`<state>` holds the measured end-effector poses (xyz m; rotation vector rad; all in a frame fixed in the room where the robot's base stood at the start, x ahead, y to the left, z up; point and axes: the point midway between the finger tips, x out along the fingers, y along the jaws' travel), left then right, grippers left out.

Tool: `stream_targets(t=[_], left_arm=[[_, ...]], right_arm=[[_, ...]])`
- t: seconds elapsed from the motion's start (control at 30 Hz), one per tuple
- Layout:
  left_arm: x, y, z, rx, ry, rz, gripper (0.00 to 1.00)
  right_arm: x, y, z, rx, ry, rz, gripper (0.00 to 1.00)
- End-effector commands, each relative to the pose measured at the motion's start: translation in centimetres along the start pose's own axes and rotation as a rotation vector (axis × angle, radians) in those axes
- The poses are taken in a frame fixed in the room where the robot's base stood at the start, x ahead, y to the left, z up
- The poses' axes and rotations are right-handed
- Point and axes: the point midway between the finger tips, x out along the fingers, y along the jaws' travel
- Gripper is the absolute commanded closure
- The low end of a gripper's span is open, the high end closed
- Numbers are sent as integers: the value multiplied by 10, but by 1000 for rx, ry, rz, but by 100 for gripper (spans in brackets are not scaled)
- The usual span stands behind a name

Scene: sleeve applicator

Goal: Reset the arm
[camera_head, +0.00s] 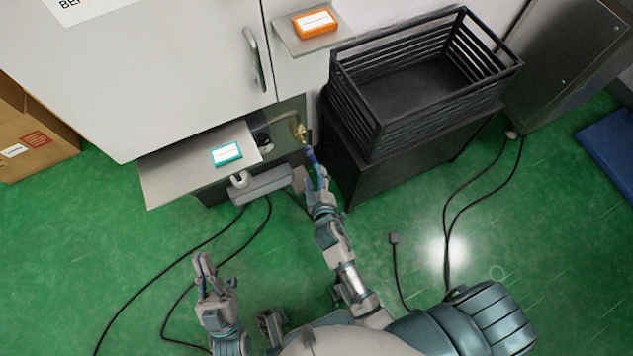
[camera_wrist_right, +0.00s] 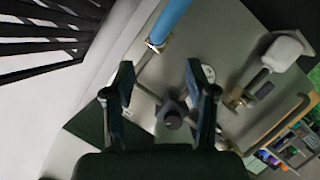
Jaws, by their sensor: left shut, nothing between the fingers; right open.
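My right gripper (camera_head: 318,178) reaches up to the opening under the white machine (camera_head: 180,70). In the right wrist view its two fingers (camera_wrist_right: 160,78) stand apart with nothing between them. A blue cylinder (camera_wrist_right: 172,18) with a metal end lies just beyond the fingertips. In the head view a blue piece (camera_head: 312,157) shows at that gripper, below a brass fitting (camera_head: 299,130). A brass piece (camera_wrist_right: 238,98) also shows right of the fingers in the wrist view. My left gripper (camera_head: 203,267) is shut and empty, low over the green floor.
A black slatted crate (camera_head: 375,105) on a dark stand is right of my right arm. A teal-edged box (camera_head: 227,153) lies on the lower metal shelf (camera_head: 165,178); an orange box (camera_head: 315,23) is on the upper shelf. A grey power strip (camera_head: 265,184) and black cables lie on the floor.

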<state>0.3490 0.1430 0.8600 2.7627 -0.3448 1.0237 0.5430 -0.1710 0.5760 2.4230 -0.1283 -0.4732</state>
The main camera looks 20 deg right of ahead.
Motion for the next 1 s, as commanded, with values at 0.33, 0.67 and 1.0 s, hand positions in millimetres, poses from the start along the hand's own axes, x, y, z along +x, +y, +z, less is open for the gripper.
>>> stream_targets(t=[0.33, 0.67, 1.0], left_arm=[[0, 0, 0, 0, -1, 0, 100], [1, 0, 2, 0, -2, 0, 100], [0, 0, 0, 0, 0, 0, 100]], right_arm=[[-27, 0, 0, -1, -1, 0, 44], [-26, -1, 0, -1, 0, 0, 44], [-56, 14, -35, 120, 231, -34, 44]])
